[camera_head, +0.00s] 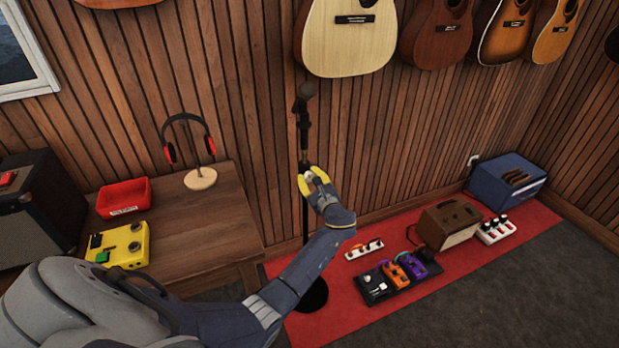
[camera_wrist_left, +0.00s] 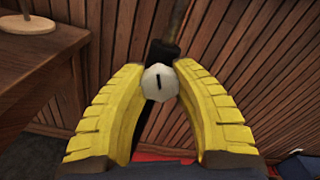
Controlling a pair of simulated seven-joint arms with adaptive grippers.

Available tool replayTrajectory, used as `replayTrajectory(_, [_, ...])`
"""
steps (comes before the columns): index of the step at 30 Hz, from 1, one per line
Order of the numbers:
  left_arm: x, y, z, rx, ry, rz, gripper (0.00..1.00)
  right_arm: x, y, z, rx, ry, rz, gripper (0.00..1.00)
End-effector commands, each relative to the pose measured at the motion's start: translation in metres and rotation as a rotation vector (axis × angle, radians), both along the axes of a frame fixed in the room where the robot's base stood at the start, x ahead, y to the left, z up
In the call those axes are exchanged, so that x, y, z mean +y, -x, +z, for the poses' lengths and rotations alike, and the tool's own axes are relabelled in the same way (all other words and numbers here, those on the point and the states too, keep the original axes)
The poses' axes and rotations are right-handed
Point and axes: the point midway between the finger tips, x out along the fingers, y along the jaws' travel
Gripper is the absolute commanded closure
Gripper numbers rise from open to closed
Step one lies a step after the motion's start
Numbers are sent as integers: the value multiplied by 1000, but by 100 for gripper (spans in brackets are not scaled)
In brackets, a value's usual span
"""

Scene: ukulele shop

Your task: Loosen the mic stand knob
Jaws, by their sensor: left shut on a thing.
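The mic stand (camera_head: 305,218) stands upright on a round black base (camera_head: 312,296), with a microphone (camera_head: 306,92) at its top. Its pale knob (camera_wrist_left: 159,82) shows in the left wrist view as a whitish faceted cap with a dark slot mark, in front of the dark stand clutch (camera_wrist_left: 163,52). My left gripper (camera_head: 312,177), with yellow fingers, is at the knob partway up the stand. In the left wrist view the two fingertips (camera_wrist_left: 160,75) close on the knob from both sides. My right gripper is not in view.
A wooden table (camera_head: 200,230) at left holds a headphone stand (camera_head: 200,178), a red tray (camera_head: 124,197) and a yellow pedal (camera_head: 122,246). Pedals (camera_head: 392,276) and amplifiers (camera_head: 450,222) sit on the red mat (camera_head: 400,318). Guitars (camera_head: 348,35) hang on the wall behind.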

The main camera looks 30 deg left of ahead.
Motion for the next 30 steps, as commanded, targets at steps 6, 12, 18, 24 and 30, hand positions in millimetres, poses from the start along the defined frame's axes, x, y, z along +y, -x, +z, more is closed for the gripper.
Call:
replayTrajectory(6, [0, 1, -1, -168, 122, 1, 100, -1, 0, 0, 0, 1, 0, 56])
replayTrajectory(12, [0, 0, -1, -323, 231, 1, 100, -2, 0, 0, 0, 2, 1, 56])
replayTrajectory(18, [0, 1, -1, -478, 340, 2, 100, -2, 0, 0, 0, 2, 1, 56])
replayTrajectory(24, [0, 1, -1, -633, 449, 3, 100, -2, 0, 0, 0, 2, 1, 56])
replayTrajectory(30, [0, 0, -1, -788, 558, 3, 100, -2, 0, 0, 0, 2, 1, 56])
